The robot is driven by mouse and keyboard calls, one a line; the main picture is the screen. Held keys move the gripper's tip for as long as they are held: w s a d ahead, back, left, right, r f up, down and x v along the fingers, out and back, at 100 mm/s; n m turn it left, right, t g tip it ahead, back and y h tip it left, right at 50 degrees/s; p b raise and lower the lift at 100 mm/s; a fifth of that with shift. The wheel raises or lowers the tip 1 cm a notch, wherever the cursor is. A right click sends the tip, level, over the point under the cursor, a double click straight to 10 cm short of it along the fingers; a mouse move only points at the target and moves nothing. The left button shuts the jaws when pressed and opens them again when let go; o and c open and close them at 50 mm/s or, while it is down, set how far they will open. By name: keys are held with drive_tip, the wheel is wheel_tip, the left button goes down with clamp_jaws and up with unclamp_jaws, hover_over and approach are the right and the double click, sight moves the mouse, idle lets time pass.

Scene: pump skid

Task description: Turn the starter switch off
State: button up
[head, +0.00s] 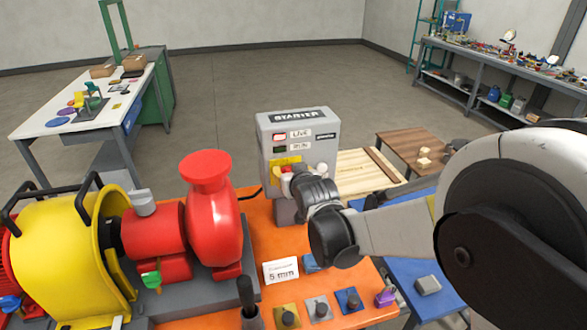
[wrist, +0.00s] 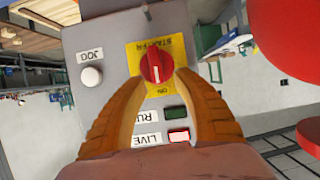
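The starter box (head: 298,135) is a grey cabinet standing at the back of the orange skid. Its red rotary switch (wrist: 156,67) sits on a yellow plate (wrist: 178,52) in the wrist view, which shows the panel upside down. The switch's white mark points toward the ON label (wrist: 158,91). My gripper (wrist: 161,76) has its two orange fingers on either side of the switch, with the tips beside the knob. They look slightly apart from it; contact is not clear. In the head view my wrist hides most of the switch.
The LIVE lamp (wrist: 179,136) glows red and the RUN lamp (wrist: 175,113) is dark green. A white JOG button (wrist: 91,77) sits beside the switch. The red pump (head: 212,220) stands left of my arm. A 5 mm sign (head: 281,272) and small blocks stand in front.

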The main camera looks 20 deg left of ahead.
drive_tip(key=shift+w+a+f, duration=0.2)
drive_tip(key=shift+w, duration=0.25)
clamp_jaws()
